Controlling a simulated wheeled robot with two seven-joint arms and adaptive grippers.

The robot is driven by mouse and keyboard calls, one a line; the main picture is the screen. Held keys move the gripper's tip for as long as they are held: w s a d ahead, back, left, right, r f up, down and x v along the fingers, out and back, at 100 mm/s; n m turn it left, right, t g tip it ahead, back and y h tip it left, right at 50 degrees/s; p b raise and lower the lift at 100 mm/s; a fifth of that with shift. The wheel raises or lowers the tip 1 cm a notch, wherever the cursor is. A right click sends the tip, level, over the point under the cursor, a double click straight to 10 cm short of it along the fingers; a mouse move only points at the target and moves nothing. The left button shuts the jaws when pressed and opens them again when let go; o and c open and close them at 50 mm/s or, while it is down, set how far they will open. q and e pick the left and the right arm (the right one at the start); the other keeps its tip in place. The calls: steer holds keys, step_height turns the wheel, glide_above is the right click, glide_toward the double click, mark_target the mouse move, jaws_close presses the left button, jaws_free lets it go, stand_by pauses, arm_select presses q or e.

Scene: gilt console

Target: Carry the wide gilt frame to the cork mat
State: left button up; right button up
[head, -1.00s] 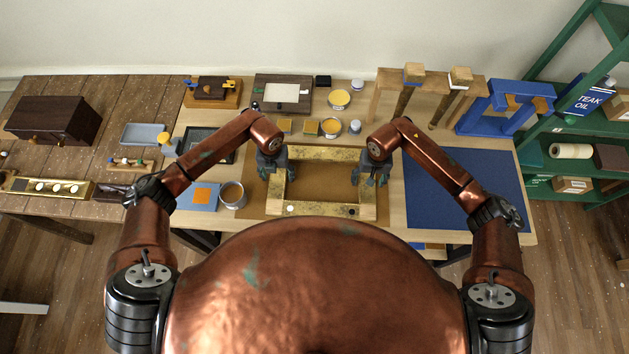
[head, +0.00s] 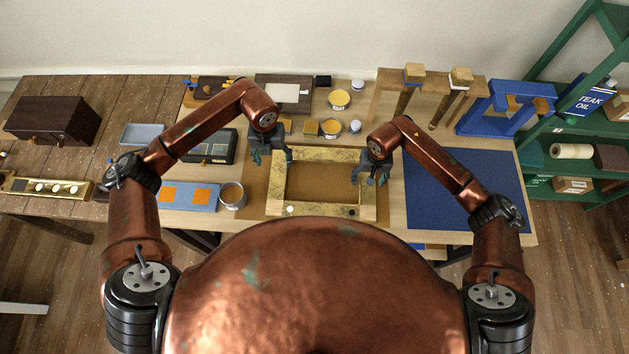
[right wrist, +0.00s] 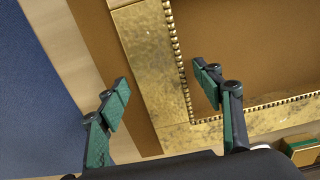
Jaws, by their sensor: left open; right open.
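The wide gilt frame (head: 325,209) lies flat on the brown cork mat (head: 255,187), with mat showing inside it and around it. My left gripper (head: 271,157) is open and empty, over the frame's far left corner area; whether it touches cannot be told. My right gripper (head: 370,178) is open at the frame's right side. In the right wrist view the open right gripper (right wrist: 163,90) has one finger on each side of the gilt rail (right wrist: 153,55), with visible gaps. The cork mat (right wrist: 118,70) borders the rail there.
A blue mat (head: 465,195) lies right of the cork mat. A grey cup (head: 232,195) and blue tray (head: 175,196) stand left. Yellow tins (head: 340,99) and small blocks sit behind the frame. Wooden stands (head: 428,95) rise at the back right.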

step_height(320, 180, up, 11)
steer(key=shift+r, duration=0.2)
stand_by(0.6)
